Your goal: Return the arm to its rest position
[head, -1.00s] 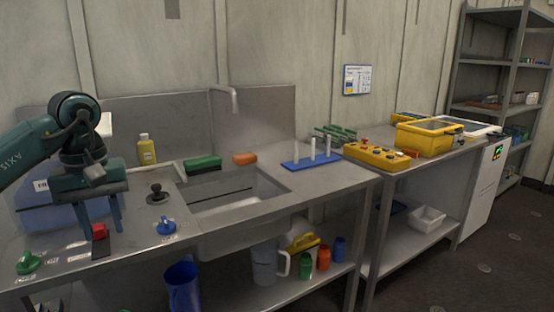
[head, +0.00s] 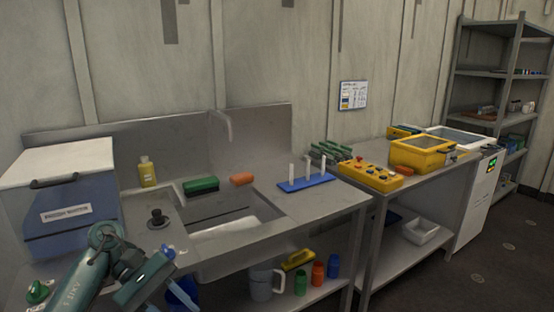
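My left arm comes in at the bottom left, folded low in front of the counter (head: 275,218). My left gripper (head: 178,296) is at the bottom edge, near the blue knob (head: 168,250), with its fingers partly cut off by the frame. I see nothing clearly held in it, and I cannot tell how far its fingers are apart. My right arm and gripper are not in view.
A blue box with a white lid (head: 62,160) stands at the counter's left. A black knob (head: 157,218), green knob (head: 38,292), yellow bottle (head: 147,172) and sink (head: 225,228) are near the arm. A blue peg rack (head: 306,184) stands further right.

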